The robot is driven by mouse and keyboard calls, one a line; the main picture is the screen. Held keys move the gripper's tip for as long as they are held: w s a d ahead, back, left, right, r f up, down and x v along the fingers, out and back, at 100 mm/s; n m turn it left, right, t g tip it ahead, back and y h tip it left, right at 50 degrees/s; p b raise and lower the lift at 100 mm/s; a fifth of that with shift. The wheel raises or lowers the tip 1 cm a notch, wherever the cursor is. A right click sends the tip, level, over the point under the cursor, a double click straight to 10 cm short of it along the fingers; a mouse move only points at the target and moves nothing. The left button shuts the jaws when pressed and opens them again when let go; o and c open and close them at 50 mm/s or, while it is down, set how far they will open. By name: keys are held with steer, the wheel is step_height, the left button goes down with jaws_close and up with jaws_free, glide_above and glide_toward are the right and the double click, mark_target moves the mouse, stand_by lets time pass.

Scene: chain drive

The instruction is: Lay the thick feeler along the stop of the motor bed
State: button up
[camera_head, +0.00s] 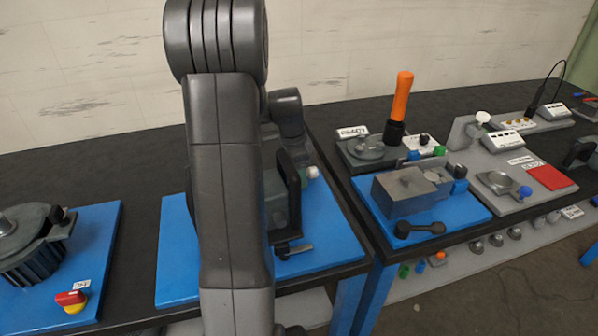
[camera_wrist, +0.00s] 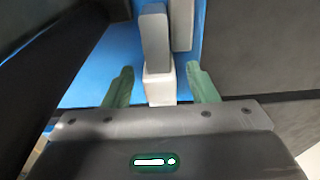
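My gripper (camera_wrist: 161,87) shows in the wrist view with its two green fingertips wide apart. A pale block (camera_wrist: 159,84) lies between the fingertips, with a visible gap on each side. A grey upright bar (camera_wrist: 155,37) stands just beyond it, over a blue plate (camera_wrist: 92,68). In the head view, my arm covers much of the middle blue plate (camera_head: 325,245) and the dark grey machine part (camera_head: 277,205) on it. My gripper cannot be made out there. I cannot tell which piece is the thick feeler or the stop.
At left, a dark finned motor (camera_head: 35,245) and a red-yellow switch (camera_head: 71,300) sit on another blue plate. At right are a grey block (camera_head: 404,194), a black lever (camera_head: 420,229) and an orange-handled tool (camera_head: 401,98). The black table (camera_head: 138,190) is bare between the left plates.

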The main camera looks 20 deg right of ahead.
steer(key=shift+r, duration=0.1)
step_height(320, 180, up, 14)
steer(key=a, duration=0.2)
steer(key=shift+f, duration=0.25)
steer(key=shift+f, duration=0.1)
steer(key=f, duration=0.4)
steer(key=d+f, duration=0.1)
steer(key=f, duration=0.4)
steer(key=d+f, duration=0.1)
steer(key=f, duration=0.3)
steer(key=shift+f, duration=0.15)
steer(key=shift+r+p, duration=0.8)
steer(key=shift+r, duration=0.1)
